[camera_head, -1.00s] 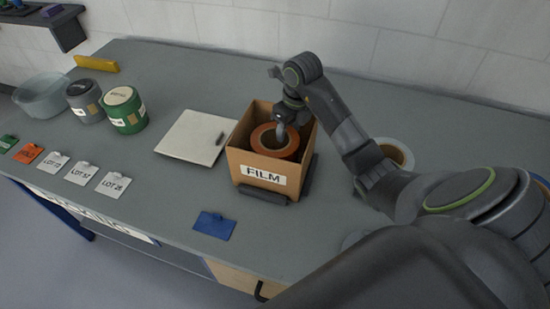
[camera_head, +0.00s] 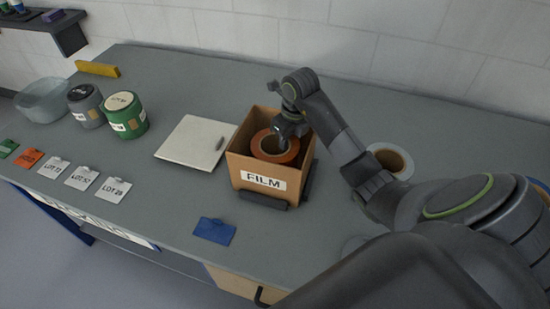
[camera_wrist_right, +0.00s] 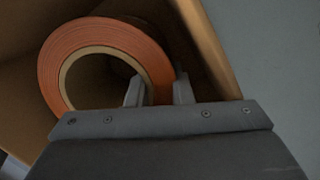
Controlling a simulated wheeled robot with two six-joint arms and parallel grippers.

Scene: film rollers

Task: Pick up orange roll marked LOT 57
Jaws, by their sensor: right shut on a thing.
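No lot mark is readable on the roll. My right gripper (camera_head: 284,137) reaches down into the box and is shut on the roll's wall at the side near the box edge. In the right wrist view its two fingers (camera_wrist_right: 158,90) straddle that wall, one in the core hole and one outside. My left gripper is not in view.
A white roll (camera_head: 403,160) lies right of the box, behind my arm. Green (camera_head: 124,116) and grey (camera_head: 85,106) rolls stand beside a clear bowl (camera_head: 42,100).

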